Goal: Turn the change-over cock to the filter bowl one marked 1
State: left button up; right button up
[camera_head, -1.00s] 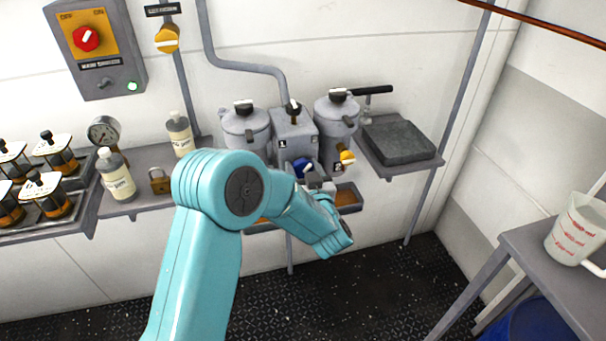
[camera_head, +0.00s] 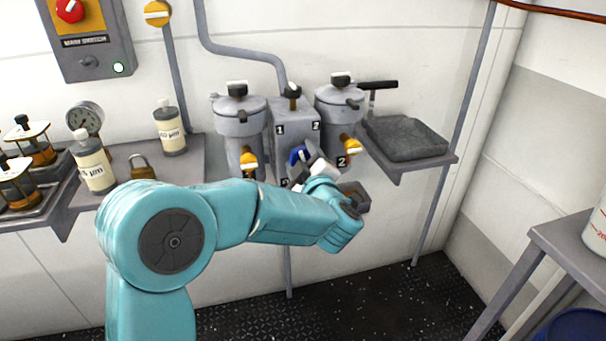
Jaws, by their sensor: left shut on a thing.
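The change-over cock has a blue knob (camera_head: 298,155) on the front of a grey block (camera_head: 296,112), between two filter bowls. The block carries a 1 at its upper left and a 2 at its upper right; a lower mark is partly covered. The left filter bowl (camera_head: 240,122) and the right filter bowl (camera_head: 338,107) are grey with dark-topped lids. A 2 tag shows below the right bowl; the left bowl's tag is not readable. My left gripper (camera_head: 309,160) is shut on the blue knob and hides part of it, so its exact pointing is unclear. My right gripper is not in view.
Yellow-handled taps (camera_head: 351,145) sit under the bowls, close to my left gripper. A dark tray (camera_head: 405,139) is at right. A grey table (camera_head: 565,240) stands at far right.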

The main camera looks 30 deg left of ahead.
pick_arm(q)
jog(key=n+b, duration=0.2)
jog(key=b, duration=0.1)
jog(key=n+b, duration=0.1)
jog(key=n, duration=0.1)
jog(key=shift+f, duration=0.25)
jog(key=shift+r+n+b, duration=0.15)
jog(key=shift+n+b, duration=0.75)
jog(key=shift+b, duration=0.05)
jog(key=o, duration=1.1)
jog(key=shift+r, duration=0.1)
jog(key=shift+c, duration=0.2)
jog(key=shift+s, duration=0.1)
jog(key=p+v, duration=0.1)
jog(key=v, duration=1.5)
jog(key=shift+d+p, duration=0.15)
jog(key=shift+p, duration=0.15)
